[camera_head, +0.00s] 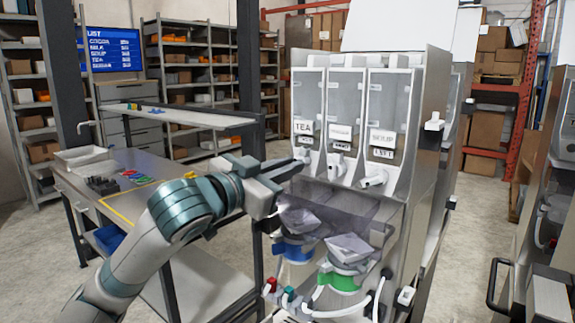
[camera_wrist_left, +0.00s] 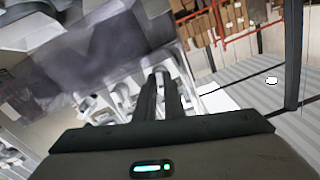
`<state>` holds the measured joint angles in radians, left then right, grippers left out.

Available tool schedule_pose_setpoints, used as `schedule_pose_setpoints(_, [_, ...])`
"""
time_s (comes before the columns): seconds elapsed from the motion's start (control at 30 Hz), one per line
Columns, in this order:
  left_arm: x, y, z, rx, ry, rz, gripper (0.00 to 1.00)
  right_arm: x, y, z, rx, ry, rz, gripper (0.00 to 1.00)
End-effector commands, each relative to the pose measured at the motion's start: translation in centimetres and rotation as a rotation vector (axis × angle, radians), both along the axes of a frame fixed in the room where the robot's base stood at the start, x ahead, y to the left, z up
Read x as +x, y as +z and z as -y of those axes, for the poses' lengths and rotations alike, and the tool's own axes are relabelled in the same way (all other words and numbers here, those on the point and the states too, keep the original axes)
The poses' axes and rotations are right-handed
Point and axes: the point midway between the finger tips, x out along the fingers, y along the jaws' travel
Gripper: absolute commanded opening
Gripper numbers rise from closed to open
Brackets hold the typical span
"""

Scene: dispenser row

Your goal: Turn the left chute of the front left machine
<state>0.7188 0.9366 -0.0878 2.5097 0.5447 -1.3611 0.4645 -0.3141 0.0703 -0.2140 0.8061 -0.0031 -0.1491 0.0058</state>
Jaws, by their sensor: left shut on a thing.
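The front left machine (camera_head: 425,140) is a grey dispenser with three clear hoppers, the outer ones labelled TEA and SOUP. Its left chute (camera_head: 303,154) is a small white spout under the TEA label, partly hidden by my gripper. The middle chute (camera_head: 337,168) and right chute (camera_head: 373,180) point out and downward. My left gripper (camera_head: 291,169) reaches in from the left, its fingers shut at the left chute. In the left wrist view, the two fingers (camera_wrist_left: 168,88) are close together with a small white part at their tips. My right gripper is in neither view.
Below the chutes are a blue-ringed holder (camera_head: 293,250) and a green-ringed holder (camera_head: 345,280) with clear funnels. A steel table (camera_head: 145,165) with a yellow-edged area stands at the left. Another machine (camera_head: 550,220) stands at the right, with open floor between.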

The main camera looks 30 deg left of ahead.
Motion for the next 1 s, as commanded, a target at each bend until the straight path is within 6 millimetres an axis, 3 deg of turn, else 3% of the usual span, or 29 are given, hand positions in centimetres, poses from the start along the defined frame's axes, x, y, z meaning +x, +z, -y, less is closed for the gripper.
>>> schedule_pose_setpoints(0.4, [0.0, -0.1, 0.1, -0.249, -0.001, -0.022, 0.0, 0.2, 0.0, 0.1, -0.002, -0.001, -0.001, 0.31])
schedule_pose_setpoints(0.97, [0.0, -0.2, 0.1, -0.285, -0.001, -0.026, 0.0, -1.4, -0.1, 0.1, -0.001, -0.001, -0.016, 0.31])
schedule_pose_setpoints(1.0, [0.0, -0.2, 0.1, -0.285, -0.001, -0.026, 0.18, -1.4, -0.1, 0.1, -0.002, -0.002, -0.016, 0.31])
